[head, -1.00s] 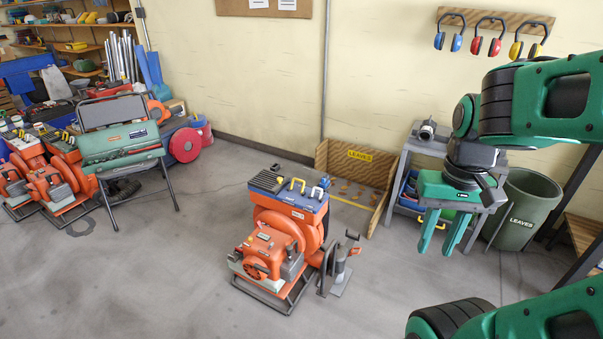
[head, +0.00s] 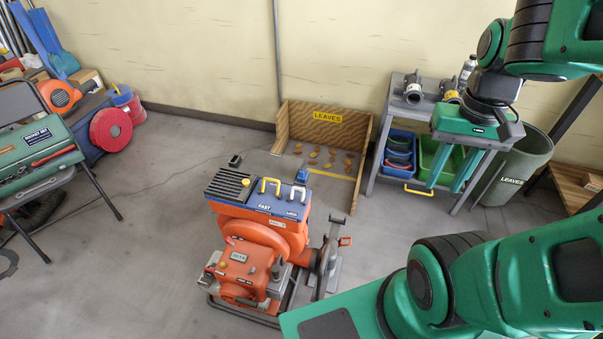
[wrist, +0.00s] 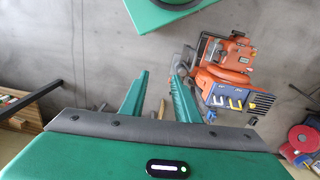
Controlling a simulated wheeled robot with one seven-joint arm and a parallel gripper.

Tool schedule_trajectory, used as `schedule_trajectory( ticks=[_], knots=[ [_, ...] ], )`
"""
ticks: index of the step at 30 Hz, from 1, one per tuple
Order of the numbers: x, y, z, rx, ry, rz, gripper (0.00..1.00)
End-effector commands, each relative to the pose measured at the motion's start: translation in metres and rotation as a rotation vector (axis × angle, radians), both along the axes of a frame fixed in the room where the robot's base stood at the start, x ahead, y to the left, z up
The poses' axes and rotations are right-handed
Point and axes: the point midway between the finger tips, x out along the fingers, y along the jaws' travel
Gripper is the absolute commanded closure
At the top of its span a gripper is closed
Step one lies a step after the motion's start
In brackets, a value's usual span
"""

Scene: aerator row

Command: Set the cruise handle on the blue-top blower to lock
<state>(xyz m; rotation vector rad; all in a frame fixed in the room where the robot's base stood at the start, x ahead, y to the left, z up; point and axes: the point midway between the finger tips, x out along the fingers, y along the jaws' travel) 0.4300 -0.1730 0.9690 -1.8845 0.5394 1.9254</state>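The blue-top blower (head: 262,245) is orange and stands on a dark frame on the floor; it also shows right of the fingers in the wrist view (wrist: 228,72). Its blue top panel (head: 236,203) carries a yellow handle (head: 270,180) and a white handle (head: 298,189), both upright loops. Labels that look like FAST and LOCK sit in front of them. Which one is the cruise handle I cannot tell. My gripper (head: 457,183) is open and empty, raised to the right of the blower and apart from it. Its fingers (wrist: 160,85) stand apart in the wrist view.
A wooden LEAVES bin (head: 326,117) stands behind the blower. A grey cart (head: 378,150) with trays and a green LEAVES barrel (head: 517,170) stand at right. The floor left of the blower is clear.

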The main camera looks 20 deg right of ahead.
Motion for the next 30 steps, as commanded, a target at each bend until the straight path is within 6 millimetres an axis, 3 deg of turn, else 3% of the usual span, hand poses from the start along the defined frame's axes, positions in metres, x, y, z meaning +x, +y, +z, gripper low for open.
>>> schedule_trajectory(
  ticks=[9, 11, 14, 17, 23, 30],
  knots=[
    [0.0, 0.0, 0.0, 0.0, 0.0, 0.001, 0.71],
    [-0.009, 0.0, 0.005, -0.001, -0.013, 0.01, 0.71],
    [0.003, -0.002, 0.008, -0.003, -0.009, 0.046, 0.71],
    [0.03, -0.01, 0.008, 0.0, 0.003, 0.126, 0.71],
    [0.103, -0.01, 0.003, -0.001, 0.022, 0.341, 0.71],
    [0.194, 0.004, -0.025, 0.015, 0.043, 0.608, 0.71]
  ],
)
